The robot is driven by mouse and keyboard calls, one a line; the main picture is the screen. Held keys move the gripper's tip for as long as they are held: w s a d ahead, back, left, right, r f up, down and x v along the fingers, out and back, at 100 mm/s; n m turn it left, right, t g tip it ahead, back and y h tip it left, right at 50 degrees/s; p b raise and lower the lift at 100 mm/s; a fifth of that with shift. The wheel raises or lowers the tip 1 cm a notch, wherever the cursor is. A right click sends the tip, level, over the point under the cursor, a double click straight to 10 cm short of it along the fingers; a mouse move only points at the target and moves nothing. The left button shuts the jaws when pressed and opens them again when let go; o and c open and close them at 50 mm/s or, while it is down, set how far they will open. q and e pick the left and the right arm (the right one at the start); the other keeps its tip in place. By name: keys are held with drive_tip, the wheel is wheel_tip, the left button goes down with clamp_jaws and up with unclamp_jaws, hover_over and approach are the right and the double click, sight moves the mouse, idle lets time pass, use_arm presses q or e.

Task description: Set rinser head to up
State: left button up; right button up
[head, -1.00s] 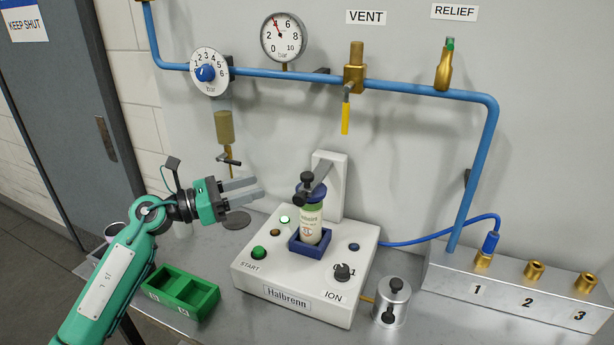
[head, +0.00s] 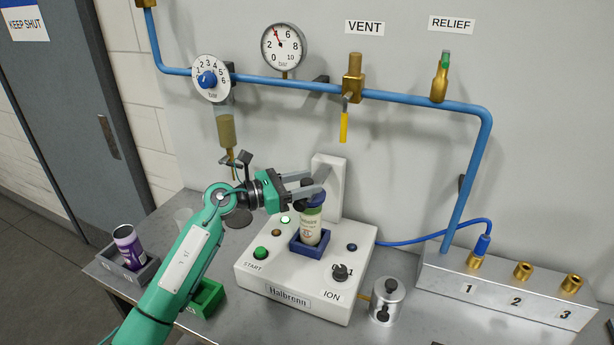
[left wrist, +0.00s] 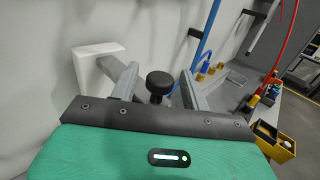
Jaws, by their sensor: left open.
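The rinser head is a dark blue piece with a black knob (left wrist: 159,82), down on a green-and-white can (head: 311,225) in the blue holder (head: 309,247) of the white Halbrenn machine (head: 270,270). Its white upright column (head: 330,180) stands behind. My left gripper (head: 318,183) is open, its fingers at the height of the head. In the left wrist view the fingers (left wrist: 157,80) stand on either side of the knob, with no grip seen. In the head view the gripper partly hides the knob. My right gripper is not in view.
A purple can (head: 127,245) stands in a grey tray at the left, beside a green tray (head: 208,298). A metal canister (head: 388,300) stands right of the machine. Blue pipe (head: 420,98) and a yellow-handled vent valve (head: 344,125) are above.

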use_arm(q)
drive_tip(key=shift+w+d, duration=0.15)
drive_tip(key=shift+d, duration=0.2)
drive_tip(key=shift+c, duration=0.5)
